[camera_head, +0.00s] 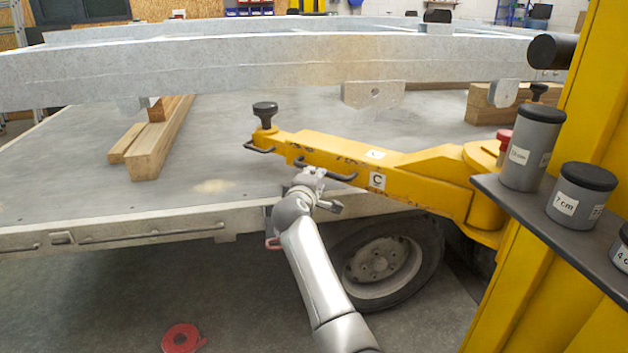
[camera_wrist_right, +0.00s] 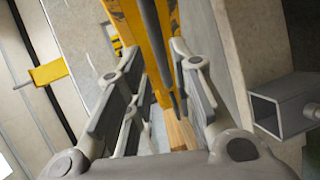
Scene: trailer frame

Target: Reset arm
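A yellow lift arm (camera_head: 340,150) with a "C" label reaches left from the yellow column over the trailer's edge. A black handle (camera_head: 335,175) is on its near side, and a round black pad (camera_head: 265,108) tops its far end. My right gripper (camera_head: 314,182) is close to this handle. In the right wrist view, the fingers of my right gripper (camera_wrist_right: 158,80) stand apart. A dark bar (camera_wrist_right: 158,45) and the yellow arm (camera_wrist_right: 163,20) show between them; contact cannot be told. My left gripper is not in view.
A galvanized trailer frame (camera_head: 220,72) lies over the grey bed on wooden beams (camera_head: 165,140). A shelf (camera_head: 545,210) with dark labelled cylinders (camera_head: 532,150) is on the right. A wheel (camera_head: 385,265) is below. A red round object (camera_head: 182,338) lies on the floor.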

